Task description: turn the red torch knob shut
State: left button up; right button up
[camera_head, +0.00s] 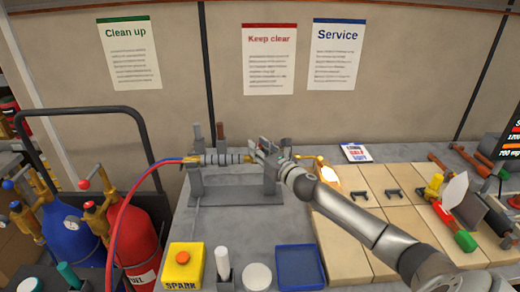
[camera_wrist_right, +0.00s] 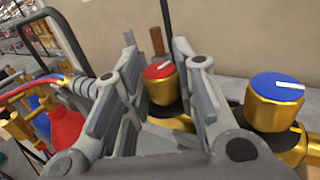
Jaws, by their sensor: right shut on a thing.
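The torch (camera_head: 225,158) lies level across a grey stand (camera_head: 240,195) on the bench, with red and blue hoses at its left end. In the right wrist view, the red torch knob (camera_wrist_right: 160,72) has a red top with a white mark and a gold body. My right gripper (camera_head: 264,152) comes in from the right over the torch. Its two fingers, seen in the right wrist view (camera_wrist_right: 156,60), are shut on the red knob, one on each side. A blue knob (camera_wrist_right: 278,90) is outside the fingers, to the right. My left gripper is not in view.
A bright white glow (camera_head: 328,176) shows near the torch's brass tip (camera_head: 314,158). A red cylinder (camera_head: 138,235) and a blue cylinder (camera_head: 72,240) stand on a cart at left. A yellow SPARK box (camera_head: 184,268) and a blue tray (camera_head: 300,268) are at the bench front.

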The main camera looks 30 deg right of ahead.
jog(key=m+h, duration=0.2)
jog(key=m+g+h, duration=0.1)
jog(key=h, duration=0.2)
jog(key=a+m+g+h+p, duration=0.1)
jog(key=m+h, duration=0.1)
jog(key=h, duration=0.1)
jog(key=shift+w+r+m, duration=0.1)
jog(key=shift+m, duration=0.2)
jog(key=m+g+h, duration=0.1)
jog(key=h, duration=0.1)
jog(key=shift+w+m+g+h, duration=0.1)
jog(key=shift+m+g+h, duration=0.2)
jog(key=shift+m+h, duration=0.1)
jog(key=shift+w+a+m+g+h, duration=0.1)
jog(key=shift+m+g+h, duration=0.8)
jog(key=shift+h, duration=0.2)
jog(key=m+g+h+b, duration=0.2)
jog(key=g, duration=0.1)
jog(key=shift+w+a+f+m, duration=0.1)
jog(key=shift+f+m, duration=0.1)
jog(key=shift+m, duration=0.2)
jog(key=shift+w+r+m+g+h+b, duration=0.1)
jog(key=shift+m+g+h+b, duration=0.7)
jog(key=shift+g, duration=0.6)
jog(key=shift+w+m+g+h+b, duration=0.1)
jog(key=shift+m+g+h+b, duration=0.4)
jog(key=shift+m+g+b, duration=0.6)
jog(key=shift+s+g, duration=0.1)
jog(key=shift+g, duration=0.2)
